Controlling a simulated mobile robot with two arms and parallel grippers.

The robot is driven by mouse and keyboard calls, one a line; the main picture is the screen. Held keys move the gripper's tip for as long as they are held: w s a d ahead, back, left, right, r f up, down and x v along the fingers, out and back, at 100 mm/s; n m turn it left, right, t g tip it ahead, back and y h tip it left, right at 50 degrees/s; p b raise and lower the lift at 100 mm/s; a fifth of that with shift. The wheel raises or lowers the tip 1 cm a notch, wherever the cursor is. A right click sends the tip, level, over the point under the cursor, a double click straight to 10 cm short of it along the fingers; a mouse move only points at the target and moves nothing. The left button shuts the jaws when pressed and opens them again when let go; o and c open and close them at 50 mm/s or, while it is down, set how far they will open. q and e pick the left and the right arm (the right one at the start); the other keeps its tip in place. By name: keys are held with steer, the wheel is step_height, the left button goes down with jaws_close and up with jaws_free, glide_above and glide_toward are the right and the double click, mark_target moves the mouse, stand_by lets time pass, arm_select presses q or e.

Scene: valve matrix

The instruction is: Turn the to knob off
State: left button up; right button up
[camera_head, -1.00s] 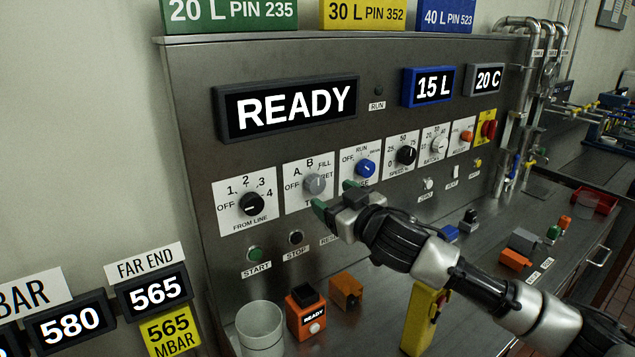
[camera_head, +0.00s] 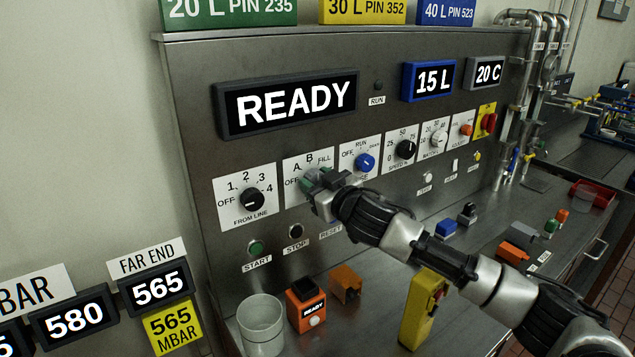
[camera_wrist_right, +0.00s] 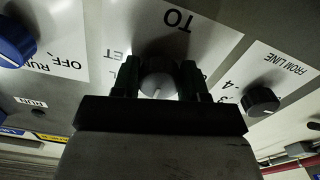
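The TO knob is a round grey knob on a white card with the settings OFF, A, B and FILL. In the head view it is largely hidden behind my right gripper (camera_head: 318,181), which reaches in from the lower right. The right wrist view shows the TO knob (camera_wrist_right: 158,82) between the two dark green fingers, one on each side and close against it. The pale pointer mark shows on its face. My right gripper appears shut on it. My left gripper is not in view.
The black FROM LINE knob (camera_head: 252,199) is left of the gripper; a blue knob (camera_head: 364,162) is close on its right. START (camera_head: 256,248) and STOP (camera_head: 296,232) buttons sit below. A grey cup (camera_head: 260,325) and an orange box (camera_head: 306,305) stand on the bench.

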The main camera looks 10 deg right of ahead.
steer(key=shift+c, duration=0.7)
steer(key=n+p, duration=0.2)
steer(key=n, duration=0.1)
steer(key=shift+r+n+p, duration=0.1)
steer(key=shift+n+p, duration=0.2)
steer(key=shift+p, duration=0.05)
steer(key=n+p, duration=0.3)
steer(key=n, duration=0.2)
steer(key=shift+d, duration=0.1)
steer(key=n+p, duration=0.2)
steer(key=n, duration=0.2)
steer(key=shift+r+n, duration=0.1)
steer(key=shift+n, duration=0.3)
steer(key=shift+n+p, duration=1.1)
steer(key=shift+n, duration=1.2)
steer(key=o, duration=0.9)
